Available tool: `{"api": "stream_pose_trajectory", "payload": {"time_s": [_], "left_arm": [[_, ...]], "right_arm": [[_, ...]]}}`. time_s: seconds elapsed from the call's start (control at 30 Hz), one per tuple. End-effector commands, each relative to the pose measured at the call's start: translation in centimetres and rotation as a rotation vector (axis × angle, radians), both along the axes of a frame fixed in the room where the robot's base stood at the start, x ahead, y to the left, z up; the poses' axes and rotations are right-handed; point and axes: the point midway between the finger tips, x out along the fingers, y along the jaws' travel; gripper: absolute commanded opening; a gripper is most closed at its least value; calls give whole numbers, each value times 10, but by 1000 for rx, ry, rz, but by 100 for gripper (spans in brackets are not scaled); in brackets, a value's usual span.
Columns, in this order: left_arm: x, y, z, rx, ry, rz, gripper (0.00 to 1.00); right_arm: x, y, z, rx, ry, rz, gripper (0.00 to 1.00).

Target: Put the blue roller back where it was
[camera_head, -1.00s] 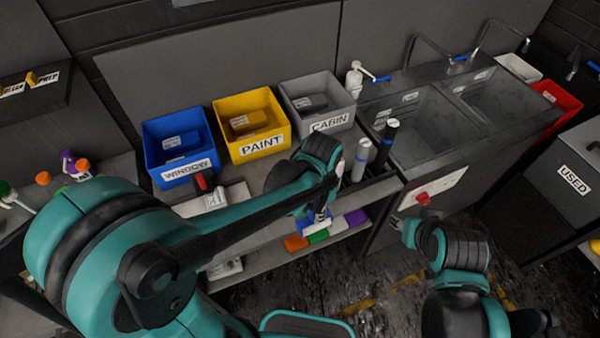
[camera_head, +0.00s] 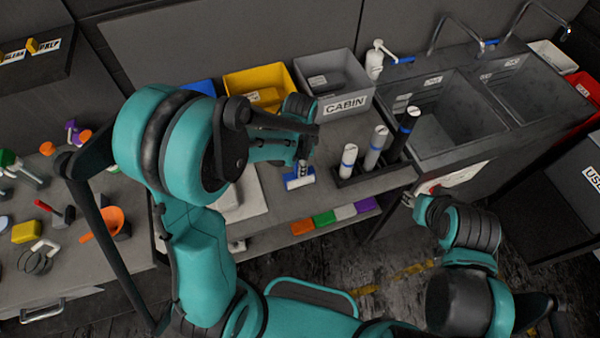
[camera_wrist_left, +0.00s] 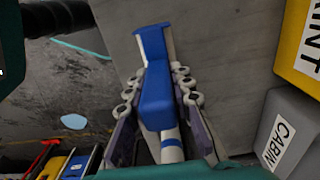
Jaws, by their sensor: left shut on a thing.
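The blue roller (camera_head: 299,179), blue with white parts, is held at the end of my left arm above the front part of the bench, left of the black rack. My left gripper (camera_head: 303,163) points down and is shut on it. In the left wrist view the roller (camera_wrist_left: 157,98) lies between the two fingers (camera_wrist_left: 158,112), its wide blue end sticking out past them. I cannot tell whether it touches the bench. My right gripper (camera_head: 408,199) is low at the right, in front of the bench edge; its fingers are too small to read.
A black rack (camera_head: 372,178) holds upright rolls. Yellow (camera_head: 238,82) and grey CABIN (camera_head: 364,94) bins stand behind; a blue bin (camera_head: 200,88) is mostly hidden by my arm. Sinks (camera_head: 440,115) lie right. Tools, including an orange cup (camera_head: 117,226), cover the left bench.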

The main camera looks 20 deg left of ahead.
Motion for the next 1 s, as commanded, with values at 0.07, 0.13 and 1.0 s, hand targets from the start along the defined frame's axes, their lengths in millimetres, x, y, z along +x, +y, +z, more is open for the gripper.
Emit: {"api": "stream_pose_trajectory", "payload": {"time_s": [0.07,0.13,1.0], "left_arm": [[0,0,-14,0,0,0,0],[1,0,-25,0,0,0,0],[0,-1,-39,0,0,0,43]], "right_arm": [[0,0,-4,0,0,0,39],[0,0,-7,0,0,0,39],[0,0,-12,0,0,0,39]]}}
